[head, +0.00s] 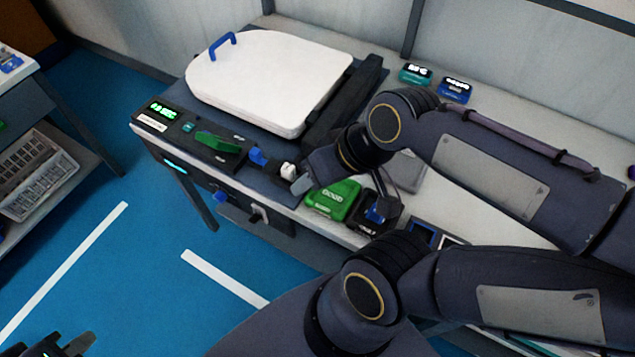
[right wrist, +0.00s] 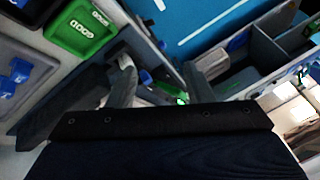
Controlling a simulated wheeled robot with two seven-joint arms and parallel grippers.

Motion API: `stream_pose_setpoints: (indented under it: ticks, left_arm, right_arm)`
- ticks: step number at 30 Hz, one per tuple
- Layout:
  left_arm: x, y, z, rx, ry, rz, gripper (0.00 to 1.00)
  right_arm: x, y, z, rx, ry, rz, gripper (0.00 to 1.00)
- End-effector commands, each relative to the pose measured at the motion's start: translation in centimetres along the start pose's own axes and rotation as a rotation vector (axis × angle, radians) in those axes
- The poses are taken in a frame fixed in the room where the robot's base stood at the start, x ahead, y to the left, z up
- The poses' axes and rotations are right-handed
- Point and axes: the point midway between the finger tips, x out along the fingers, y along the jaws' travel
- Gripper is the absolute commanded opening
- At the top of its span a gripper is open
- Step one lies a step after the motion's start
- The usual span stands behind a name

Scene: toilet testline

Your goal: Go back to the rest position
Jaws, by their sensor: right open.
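My right arm comes in from the right over the test bench. Its gripper (head: 302,184) is mostly hidden by the wrist, above the front edge of the bench by the green GOOD bin (head: 333,200). In the right wrist view its two grey fingers (right wrist: 162,80) stand apart, with nothing seen held between them. The green bin also shows in the right wrist view (right wrist: 83,30). Only the dark tip of my left gripper (head: 70,346) shows at the bottom left of the head view, over the blue floor, away from the bench. Its jaw opening is unclear.
A white lid-shaped board (head: 268,78) with a blue handle (head: 222,43) lies on the bench's dark fixture. A switch panel (head: 195,140) runs along the front. Another bench with a grey crate (head: 36,172) stands left. Blue floor (head: 130,240) lies open between.

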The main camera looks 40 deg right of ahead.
Motion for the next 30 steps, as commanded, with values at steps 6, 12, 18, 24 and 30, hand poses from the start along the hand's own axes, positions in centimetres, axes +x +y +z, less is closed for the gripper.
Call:
stream_pose_setpoints:
  ticks: [6,12,18,24,30]
  left_arm:
    - [-0.01,0.00,-0.01,0.000,0.000,0.000,0.00]
    - [0.00,0.00,-0.01,0.000,0.000,0.000,0.00]
    - [0.00,0.00,-0.01,0.000,0.000,0.000,0.00]
    - [0.00,0.00,0.00,0.000,0.000,0.000,0.00]
    - [0.00,0.00,0.00,0.000,0.000,0.000,0.00]
  right_arm:
    - [0.02,-0.56,1.59,0.057,0.062,-0.025,0.46]
    - [0.03,-0.57,1.58,0.056,0.061,-0.025,0.46]
    - [0.02,-0.56,1.56,0.055,0.060,-0.025,0.46]
    - [0.01,-0.56,1.55,0.055,0.060,-0.025,0.46]
    - [0.01,-0.55,1.54,0.055,0.060,-0.025,0.46]
